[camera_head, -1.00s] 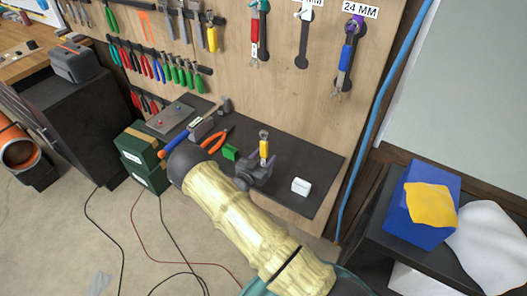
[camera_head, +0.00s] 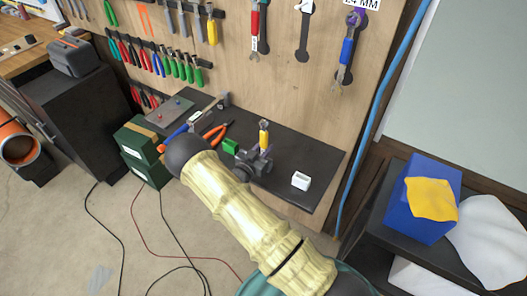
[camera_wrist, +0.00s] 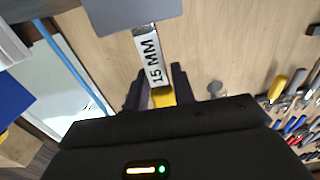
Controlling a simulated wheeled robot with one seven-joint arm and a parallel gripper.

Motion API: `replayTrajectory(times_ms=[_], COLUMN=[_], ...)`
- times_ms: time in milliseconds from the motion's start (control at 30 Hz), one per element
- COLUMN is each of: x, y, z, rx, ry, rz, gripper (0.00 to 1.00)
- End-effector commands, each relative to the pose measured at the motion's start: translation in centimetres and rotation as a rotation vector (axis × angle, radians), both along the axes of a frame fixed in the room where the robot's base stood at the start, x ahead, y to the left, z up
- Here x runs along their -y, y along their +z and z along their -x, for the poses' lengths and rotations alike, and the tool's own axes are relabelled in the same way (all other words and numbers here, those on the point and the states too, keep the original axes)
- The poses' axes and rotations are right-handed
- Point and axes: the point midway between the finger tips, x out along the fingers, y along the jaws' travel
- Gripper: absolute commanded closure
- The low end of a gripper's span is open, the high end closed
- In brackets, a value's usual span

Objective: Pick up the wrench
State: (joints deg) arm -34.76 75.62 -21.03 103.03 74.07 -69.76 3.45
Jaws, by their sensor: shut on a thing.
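The wrench is a yellow-handled tool (camera_head: 264,138) standing upright in my gripper (camera_head: 258,163), above the dark bench shelf. In the wrist view, the wrench (camera_wrist: 147,55) shows a silver shaft marked 15 MM above a yellow part. It sits between the two dark fingers of my gripper (camera_wrist: 158,88), which is shut on it.
The dark shelf (camera_head: 300,143) carries a white box (camera_head: 301,181), a green block (camera_head: 231,146) and orange-handled pliers (camera_head: 215,133). The wooden tool board (camera_head: 290,90) rises behind. A blue box (camera_head: 420,205) with a yellow cloth stands at right.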

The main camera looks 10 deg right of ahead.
Motion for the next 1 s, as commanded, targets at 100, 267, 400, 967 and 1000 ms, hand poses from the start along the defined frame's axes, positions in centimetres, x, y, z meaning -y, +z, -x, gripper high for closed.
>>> replayTrajectory(times_ms=[100,267,400,967,1000], x=[0.0,0.0,0.0,0.1,0.1], y=[1.7,4.4,6.5,8.3,8.3], z=[0.0,0.0,0.0,0.0,0.0], rx=[0.004,0.004,0.004,0.000,0.000], ry=[-0.001,-0.001,-0.001,-0.001,-0.001], rz=[-0.001,-0.001,0.000,0.001,0.001], gripper=[1.00,1.00,1.00,1.00,1.00])
